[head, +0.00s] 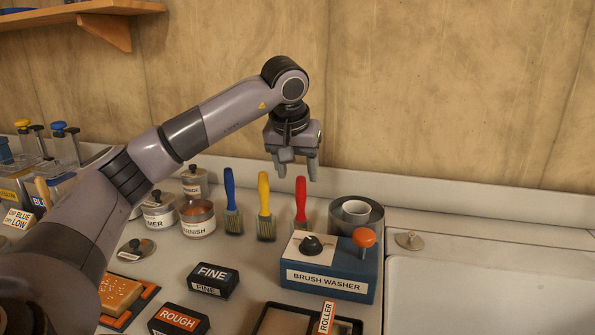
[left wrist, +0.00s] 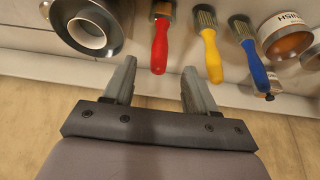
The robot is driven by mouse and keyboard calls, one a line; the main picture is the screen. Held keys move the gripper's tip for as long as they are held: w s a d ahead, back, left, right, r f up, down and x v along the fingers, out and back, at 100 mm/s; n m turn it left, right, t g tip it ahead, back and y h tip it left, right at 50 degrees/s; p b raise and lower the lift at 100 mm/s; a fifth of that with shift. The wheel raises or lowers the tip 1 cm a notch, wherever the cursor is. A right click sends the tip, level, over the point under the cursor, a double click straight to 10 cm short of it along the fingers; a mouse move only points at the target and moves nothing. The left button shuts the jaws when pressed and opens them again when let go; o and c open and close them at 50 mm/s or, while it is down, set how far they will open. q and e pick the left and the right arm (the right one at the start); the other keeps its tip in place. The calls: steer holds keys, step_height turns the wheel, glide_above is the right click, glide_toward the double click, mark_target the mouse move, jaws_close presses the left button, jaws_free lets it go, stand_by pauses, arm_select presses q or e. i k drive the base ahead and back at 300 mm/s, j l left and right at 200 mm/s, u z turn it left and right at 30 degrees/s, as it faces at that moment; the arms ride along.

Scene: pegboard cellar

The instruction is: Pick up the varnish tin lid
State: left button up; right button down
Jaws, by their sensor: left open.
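A small round lid (head: 136,248) with a dark knob and a pale label lies on the bench at the left, in front of the tins. I take it for the varnish tin lid, but its label is too small to read. The open varnish tin (head: 197,219) with amber contents stands behind and right of it; it also shows in the left wrist view (left wrist: 286,36). My right gripper is not in view.
Blue, yellow and red brushes (head: 264,207) stand upright between the varnish tin and a grey ring-shaped holder (head: 356,212). A lidded tin (head: 159,210) stands behind the lid. The brush washer (head: 328,268), the FINE block (head: 212,280) and an orange sponge-like block (head: 120,293) sit nearer.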

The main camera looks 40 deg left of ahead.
mark_target(136, 250)
steer(key=k, duration=1)
